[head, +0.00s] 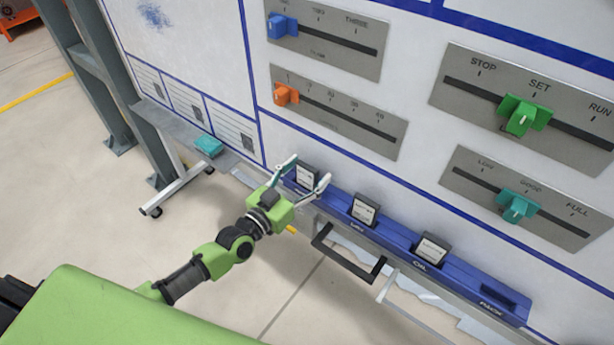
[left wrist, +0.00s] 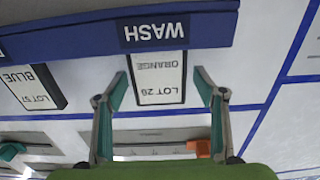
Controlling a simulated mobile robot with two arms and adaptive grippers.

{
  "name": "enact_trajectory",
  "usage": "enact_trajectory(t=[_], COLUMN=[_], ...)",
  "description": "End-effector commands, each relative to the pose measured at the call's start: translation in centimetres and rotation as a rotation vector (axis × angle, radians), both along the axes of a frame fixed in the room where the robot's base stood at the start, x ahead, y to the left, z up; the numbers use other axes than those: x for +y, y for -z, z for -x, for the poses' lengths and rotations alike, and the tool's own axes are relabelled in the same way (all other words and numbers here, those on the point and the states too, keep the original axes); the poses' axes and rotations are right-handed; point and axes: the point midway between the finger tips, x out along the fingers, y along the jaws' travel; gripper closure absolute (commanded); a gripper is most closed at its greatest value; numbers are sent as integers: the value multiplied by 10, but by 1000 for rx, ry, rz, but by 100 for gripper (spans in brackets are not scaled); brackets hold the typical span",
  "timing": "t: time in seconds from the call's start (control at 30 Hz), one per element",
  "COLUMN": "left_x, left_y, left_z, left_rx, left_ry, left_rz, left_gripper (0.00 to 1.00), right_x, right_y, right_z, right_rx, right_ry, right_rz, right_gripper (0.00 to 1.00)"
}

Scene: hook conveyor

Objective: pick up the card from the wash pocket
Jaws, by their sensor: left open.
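The wash card (head: 307,177) stands upright in the leftmost pocket of the blue rail (head: 400,240). In the left wrist view, which is upside down, the card (left wrist: 158,78) reads LOT 26 ORANGE beside the WASH label (left wrist: 154,31). My left gripper (head: 309,168) is open at this card. In the left wrist view its two fingers (left wrist: 160,76) lie one on each side of the card, with a visible gap at both edges. The card is still in its pocket. My right gripper is not in view.
Two more cards stand in the rail, one in the second pocket (head: 363,211) and one in the OIL pocket (head: 432,248). The PACK pocket (head: 497,297) looks empty. A black handle (head: 348,262) sits below the rail. Slider panels (head: 335,110) are on the board above.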

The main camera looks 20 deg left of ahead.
Motion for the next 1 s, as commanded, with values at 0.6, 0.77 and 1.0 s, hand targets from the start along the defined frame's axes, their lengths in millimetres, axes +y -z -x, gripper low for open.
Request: enact_trajectory(t=[0.6, 0.77, 1.0], left_x=[0, 0, -1], left_y=[0, -2, -25], left_z=[-1, -1, -1], left_rx=[0, -1, -3], left_ry=[0, 0, -1], left_rz=[0, 0, 4], left_gripper=[78, 78, 78], right_x=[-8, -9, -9], right_y=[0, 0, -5], right_z=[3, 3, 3], right_rx=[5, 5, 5], right_ry=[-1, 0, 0], right_rz=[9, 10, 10], right_gripper=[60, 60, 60])
